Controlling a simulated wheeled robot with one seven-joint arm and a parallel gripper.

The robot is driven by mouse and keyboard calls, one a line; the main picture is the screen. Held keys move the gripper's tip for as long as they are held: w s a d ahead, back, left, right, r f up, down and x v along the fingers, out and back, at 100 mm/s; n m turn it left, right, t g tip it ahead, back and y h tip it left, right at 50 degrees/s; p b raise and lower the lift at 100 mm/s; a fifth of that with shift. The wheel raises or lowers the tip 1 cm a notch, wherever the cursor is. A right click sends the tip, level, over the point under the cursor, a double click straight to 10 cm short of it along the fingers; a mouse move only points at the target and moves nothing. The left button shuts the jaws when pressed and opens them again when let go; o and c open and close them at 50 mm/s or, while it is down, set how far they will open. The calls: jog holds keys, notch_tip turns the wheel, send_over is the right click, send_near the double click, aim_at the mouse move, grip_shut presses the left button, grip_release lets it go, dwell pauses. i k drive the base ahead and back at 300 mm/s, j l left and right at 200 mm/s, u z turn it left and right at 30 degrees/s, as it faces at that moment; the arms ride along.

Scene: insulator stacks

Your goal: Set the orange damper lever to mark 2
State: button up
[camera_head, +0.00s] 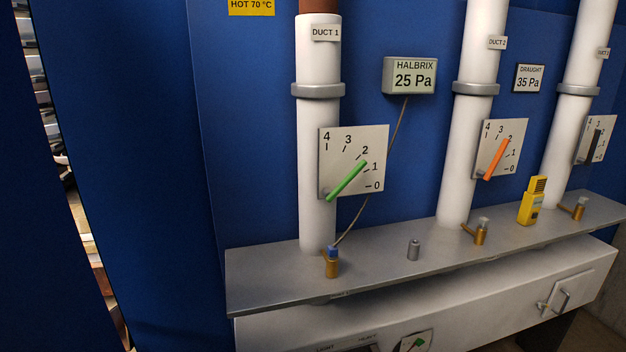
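The orange damper lever (496,160) is on the white dial plate (513,173) of the middle duct, labelled with a 2. It runs from its pivot at the plate's lower left up and right, and its tip ends close beside the number 2. It covers the tick there, so I cannot tell whether it lines up exactly. The marks 3 and 4 are up and left of the tip; 1 and 0 are below it. My gripper is not in view.
A green lever (347,180) on duct 1 points between 1 and 2. A dark lever (594,143) is at far right. A cable hangs from the 25 Pa gauge (410,76).

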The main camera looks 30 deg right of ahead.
aim_at(486, 176)
jog(key=z, duration=2.05)
jog(key=i+u, duration=0.15)
